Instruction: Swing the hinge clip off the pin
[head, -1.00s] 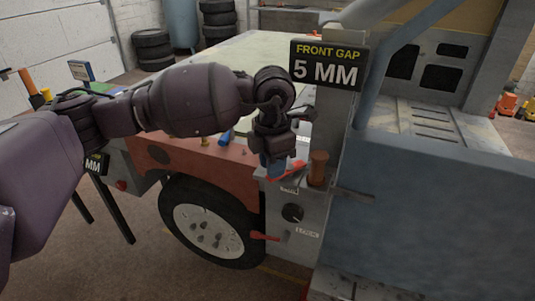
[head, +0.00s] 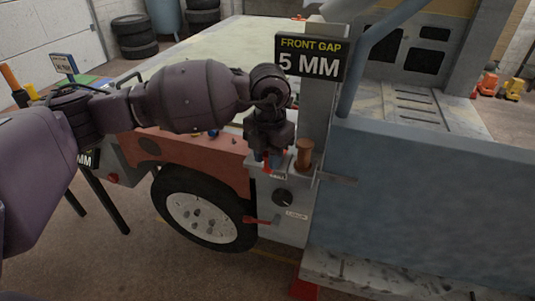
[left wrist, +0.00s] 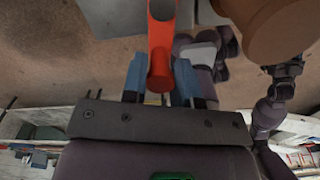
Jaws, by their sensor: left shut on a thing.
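My left gripper (head: 272,158) is shut on the red hinge clip (left wrist: 160,48), just left of the pin. In the left wrist view the clip is between the two blue fingertips and points away from the palm. In the head view only a little red shows at the fingers. The brown pin (head: 304,155) stands upright on the grey panel, and a brown round part, likely the pin, fills the upper right of the left wrist view (left wrist: 268,25). I cannot tell whether clip and pin touch. What seems to be my right gripper (left wrist: 285,72) is small in the left wrist view.
A grey post with a "FRONT GAP 5 MM" sign (head: 310,64) rises behind the pin. A dark knob (head: 282,198) and a red lever (head: 262,221) are on the panel below. A blue-grey panel (head: 430,205) closes off the right side.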

